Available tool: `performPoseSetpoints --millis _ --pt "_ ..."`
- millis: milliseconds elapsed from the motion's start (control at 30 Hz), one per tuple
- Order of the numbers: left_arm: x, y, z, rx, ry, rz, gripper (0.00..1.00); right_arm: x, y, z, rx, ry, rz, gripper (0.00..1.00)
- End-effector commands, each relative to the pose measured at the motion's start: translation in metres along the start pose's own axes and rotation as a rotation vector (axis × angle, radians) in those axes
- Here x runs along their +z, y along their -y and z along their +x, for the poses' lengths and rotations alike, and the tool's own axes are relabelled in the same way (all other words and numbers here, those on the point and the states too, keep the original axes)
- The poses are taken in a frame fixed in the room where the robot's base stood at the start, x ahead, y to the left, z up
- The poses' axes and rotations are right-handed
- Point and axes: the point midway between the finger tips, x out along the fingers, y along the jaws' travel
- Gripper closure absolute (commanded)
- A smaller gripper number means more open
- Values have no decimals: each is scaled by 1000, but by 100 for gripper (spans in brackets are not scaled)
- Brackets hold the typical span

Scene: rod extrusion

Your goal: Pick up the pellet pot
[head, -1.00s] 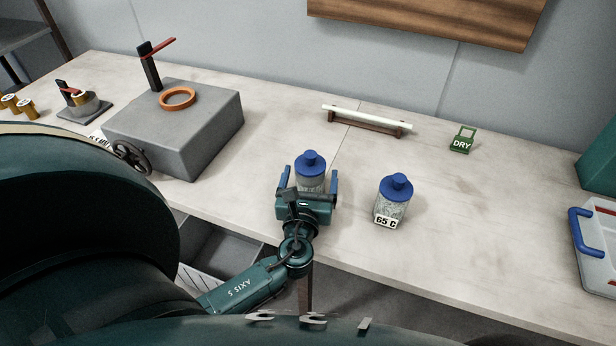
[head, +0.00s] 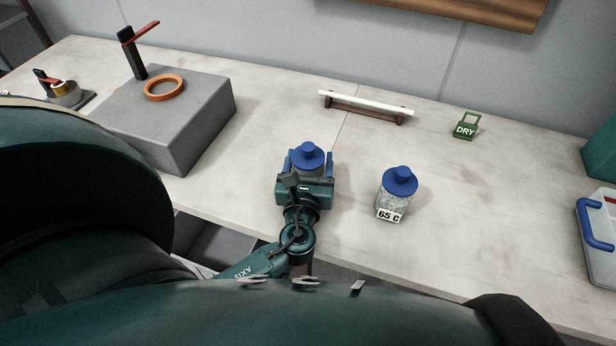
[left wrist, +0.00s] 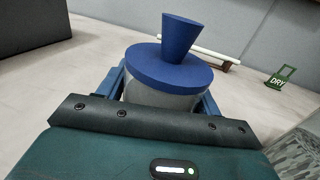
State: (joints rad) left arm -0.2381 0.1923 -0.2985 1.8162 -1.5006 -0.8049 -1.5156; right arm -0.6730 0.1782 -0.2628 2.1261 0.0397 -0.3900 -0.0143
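A pellet pot (head: 309,158) with a blue lid and spout stands on the bench near its front edge. In the left wrist view its lid (left wrist: 168,68) fills the middle and its pale body shows just below. My left gripper (head: 308,165) has a finger on each side of this pot, and both fingers look pressed to its body. The pot is upright and seems still on the bench. A second, similar pot (head: 396,190) with speckled pellets and a "65 C" tag stands to the right, apart from the gripper. My right gripper is not in view.
A grey block machine (head: 185,125) with an orange ring (head: 164,88) stands at left. A white rod on a brown rack (head: 365,108) lies behind the pots. A green "DRY" tag (head: 466,127) stands back right. A blue-handled tray (head: 600,240) is at far right. Bench between is clear.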

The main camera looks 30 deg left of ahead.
Motion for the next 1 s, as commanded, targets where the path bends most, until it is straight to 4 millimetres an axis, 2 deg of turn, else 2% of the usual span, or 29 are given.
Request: performPoseSetpoints --millis 67,500,767,867,1000 --pt "0 0 0 0 0 0 42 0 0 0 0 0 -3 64" --pt "2 0 1 0 3 0 77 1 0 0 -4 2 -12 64" --pt "6 0 1 1 3 -2 77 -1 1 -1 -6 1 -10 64" --pt "19 0 1 1 5 -3 77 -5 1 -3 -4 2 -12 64" --pt "48 0 0 1 5 -6 77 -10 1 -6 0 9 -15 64"
